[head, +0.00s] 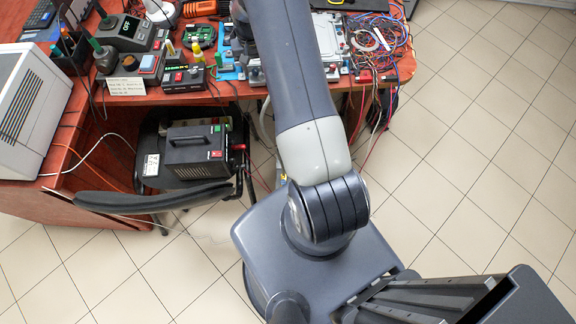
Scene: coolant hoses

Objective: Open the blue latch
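I cannot make out a latch in the head view. A blue flat part (227,66) lies on the cluttered table left of my arm, partly covered by other items and by the arm. I cannot tell whether it belongs to the latch. My arm rises from my base and reaches up across the middle of the picture over the table's front edge. My gripper is not visible.
The red-brown table (226,92) holds small devices, tools and a tangle of wires (381,42). A black chair (150,197) carrying a black power box (198,150) stands at its front. A beige case (30,105) sits left. Tiled floor (470,130) at right is clear.

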